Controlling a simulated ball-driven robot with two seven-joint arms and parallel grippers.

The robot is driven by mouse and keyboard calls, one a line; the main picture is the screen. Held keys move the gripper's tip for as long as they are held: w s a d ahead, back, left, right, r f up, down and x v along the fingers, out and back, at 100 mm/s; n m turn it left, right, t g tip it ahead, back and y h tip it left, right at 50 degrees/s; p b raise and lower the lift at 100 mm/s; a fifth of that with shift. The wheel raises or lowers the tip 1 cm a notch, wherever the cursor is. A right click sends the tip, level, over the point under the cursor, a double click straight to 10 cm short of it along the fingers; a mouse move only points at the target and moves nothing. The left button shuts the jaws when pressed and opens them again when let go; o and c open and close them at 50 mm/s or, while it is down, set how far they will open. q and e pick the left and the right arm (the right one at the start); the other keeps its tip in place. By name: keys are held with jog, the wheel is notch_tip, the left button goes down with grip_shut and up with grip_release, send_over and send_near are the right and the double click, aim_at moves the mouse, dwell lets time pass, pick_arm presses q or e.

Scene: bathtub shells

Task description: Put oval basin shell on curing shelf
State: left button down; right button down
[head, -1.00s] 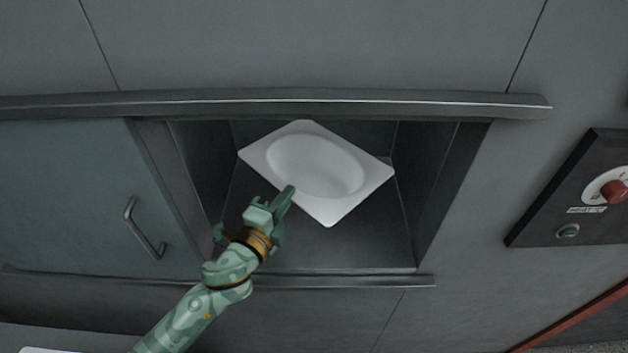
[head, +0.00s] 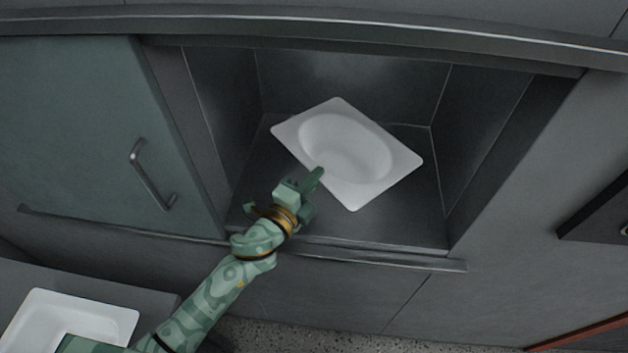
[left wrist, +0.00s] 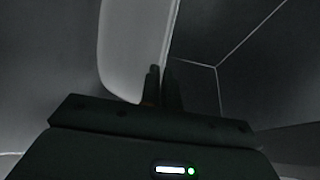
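The white oval basin shell (head: 385,165), a rectangular-rimmed sheet with an oval hollow, is inside an open dark recess (head: 330,225) in the wall. It appears held above the recess floor, though the gap is hard to judge. My left gripper (head: 318,177) is at its near left edge, fingers closed on the rim. In the left wrist view the pale shell (left wrist: 135,45) rises from between the two close fingers (left wrist: 163,88). I cannot tell whether this recess is the curing shelf. My right gripper is out of view.
A teal door (head: 90,130) with a bar handle (head: 150,175) stands left of the opening. Another white basin (head: 85,308) lies on a grey surface at lower left. Rails run above and below the opening. A dark panel (head: 595,210) is at right.

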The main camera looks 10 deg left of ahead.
pick_arm(q)
jog(key=c, duration=1.6)
grip_release()
jog(key=shift+c, duration=0.2)
jog(key=v, duration=1.2)
jog(key=shift+r, duration=0.25)
